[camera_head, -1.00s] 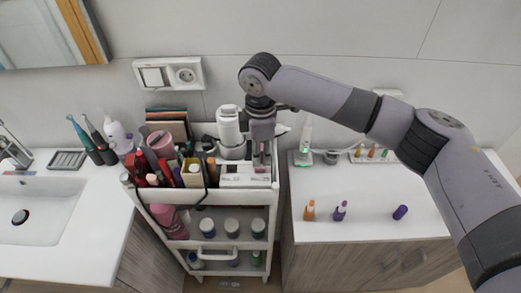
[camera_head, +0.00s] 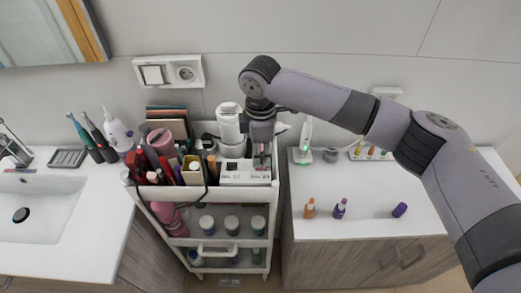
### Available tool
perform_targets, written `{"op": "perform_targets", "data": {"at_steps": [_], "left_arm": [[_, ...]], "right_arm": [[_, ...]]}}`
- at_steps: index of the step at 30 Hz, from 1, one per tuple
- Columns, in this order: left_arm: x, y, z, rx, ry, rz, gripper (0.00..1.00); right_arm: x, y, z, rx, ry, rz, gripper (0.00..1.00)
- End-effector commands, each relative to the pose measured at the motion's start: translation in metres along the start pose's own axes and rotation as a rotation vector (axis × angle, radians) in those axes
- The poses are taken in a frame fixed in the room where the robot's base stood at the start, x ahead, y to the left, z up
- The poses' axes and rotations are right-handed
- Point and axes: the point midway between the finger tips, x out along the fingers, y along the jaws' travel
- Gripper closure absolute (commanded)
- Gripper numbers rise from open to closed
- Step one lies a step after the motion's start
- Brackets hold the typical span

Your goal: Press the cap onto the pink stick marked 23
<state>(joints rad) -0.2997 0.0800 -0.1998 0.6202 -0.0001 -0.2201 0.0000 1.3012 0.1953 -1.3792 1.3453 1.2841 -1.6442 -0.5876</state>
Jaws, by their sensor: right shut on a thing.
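My right gripper (camera_head: 262,148) points down over the back right corner of the cart's top tray (camera_head: 271,182). It is shut on a small item between its fingers. I cannot make out what that item is. A small pinkish piece (camera_head: 262,161) shows just under the fingers; I cannot tell whether it is the pink stick or its cap, and no number 23 is readable. My left gripper is out of view.
Beside the gripper stand a white bottle (camera_head: 229,124) and a white box (camera_head: 240,178); crowded cosmetics fill the tray's left. On the right counter (camera_head: 350,225) stand an orange bottle (camera_head: 309,208) and a purple bottle (camera_head: 340,208); a purple cylinder (camera_head: 400,210) lies there.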

Motion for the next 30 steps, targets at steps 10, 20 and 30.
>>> {"op": "perform_targets", "data": {"at_steps": [10, 20, 30], "left_arm": [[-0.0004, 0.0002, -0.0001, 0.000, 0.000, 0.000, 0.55], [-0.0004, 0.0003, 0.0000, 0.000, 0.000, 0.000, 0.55], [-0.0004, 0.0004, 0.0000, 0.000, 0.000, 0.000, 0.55]], "right_arm": [[0.0019, 0.0000, -0.0002, 0.000, 0.001, 0.000, 0.91], [0.0018, 0.0000, -0.0002, 0.000, 0.001, 0.000, 0.68], [0.0018, 0.0000, -0.0002, 0.000, 0.001, 0.000, 0.56]]}}
